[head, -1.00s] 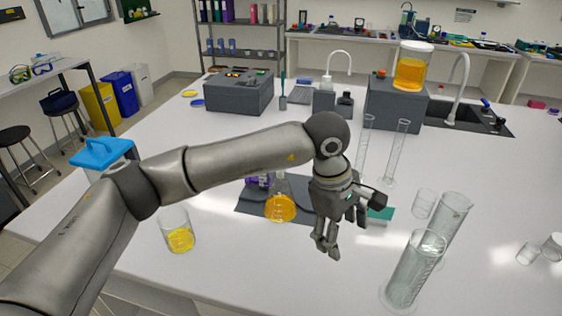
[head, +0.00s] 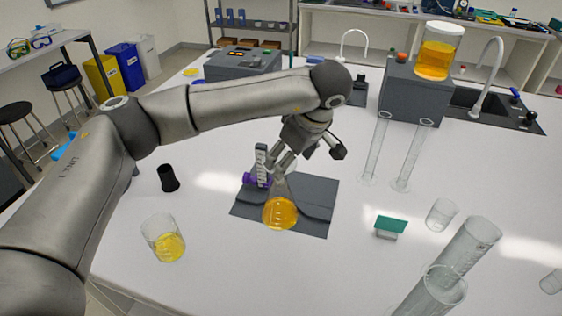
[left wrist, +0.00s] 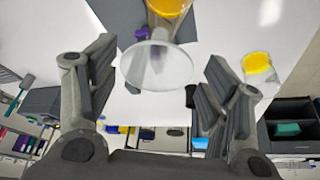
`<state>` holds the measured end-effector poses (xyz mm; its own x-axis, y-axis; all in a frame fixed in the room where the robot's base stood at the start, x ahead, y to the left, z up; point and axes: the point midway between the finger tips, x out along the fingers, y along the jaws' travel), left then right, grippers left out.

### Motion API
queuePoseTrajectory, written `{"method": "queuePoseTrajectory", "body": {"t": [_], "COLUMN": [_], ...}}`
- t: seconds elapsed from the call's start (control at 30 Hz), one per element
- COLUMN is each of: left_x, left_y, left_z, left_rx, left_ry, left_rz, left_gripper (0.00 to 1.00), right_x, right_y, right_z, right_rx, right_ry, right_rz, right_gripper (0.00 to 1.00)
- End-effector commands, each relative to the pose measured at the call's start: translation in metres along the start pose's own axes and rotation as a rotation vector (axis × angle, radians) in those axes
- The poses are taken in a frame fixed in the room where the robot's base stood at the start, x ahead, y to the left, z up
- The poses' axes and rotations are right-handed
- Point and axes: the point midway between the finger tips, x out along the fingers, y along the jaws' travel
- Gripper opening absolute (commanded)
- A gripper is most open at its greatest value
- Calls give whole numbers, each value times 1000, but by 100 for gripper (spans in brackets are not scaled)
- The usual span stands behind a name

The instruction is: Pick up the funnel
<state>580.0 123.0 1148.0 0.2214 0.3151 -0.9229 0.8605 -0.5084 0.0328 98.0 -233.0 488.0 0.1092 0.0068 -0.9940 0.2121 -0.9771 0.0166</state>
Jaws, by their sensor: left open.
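The clear funnel (left wrist: 158,68) shows in the left wrist view as a pale translucent cone with a round rim, lined up with the flask of yellow-orange liquid (head: 280,212). In the head view the funnel is mostly hidden around the flask's top, by my fingers. My left gripper (head: 278,165) is open, at the flask's upper end. In the left wrist view its fingers stand on either side of the funnel, with visible gaps. I cannot tell how deep the funnel sits in the flask. My right gripper is not in view.
The flask stands on a dark mat (head: 318,220) beside a purple item (head: 250,179). A beaker of yellow liquid (head: 165,240) and a black cylinder (head: 168,178) stand left. A green-topped block (head: 390,226), tall glass cylinders (head: 466,249) and a small beaker (head: 441,213) stand right.

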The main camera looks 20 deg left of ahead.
Motion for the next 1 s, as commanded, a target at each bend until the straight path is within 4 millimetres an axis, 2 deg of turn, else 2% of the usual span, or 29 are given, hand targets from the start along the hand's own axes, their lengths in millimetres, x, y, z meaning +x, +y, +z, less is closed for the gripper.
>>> {"method": "queuePoseTrajectory", "body": {"t": [0.1,0.23,0.33,0.6,0.87,1.0], "left_x": [13,22,34,69,73,73], "left_y": [0,0,-1,0,0,0], "left_z": [-1,-1,0,-1,0,0], "left_rx": [0,0,0,-1,0,0], "left_ry": [-1,0,-2,-1,0,0], "left_rz": [-2,0,-4,-1,2,1], "left_gripper": [72,72,72,72,72,55], "right_x": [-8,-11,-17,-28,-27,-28], "right_y": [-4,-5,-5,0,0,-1], "right_z": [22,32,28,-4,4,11], "right_rx": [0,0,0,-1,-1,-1], "right_ry": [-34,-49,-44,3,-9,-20], "right_rz": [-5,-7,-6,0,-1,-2], "right_gripper": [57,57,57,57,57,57]}}
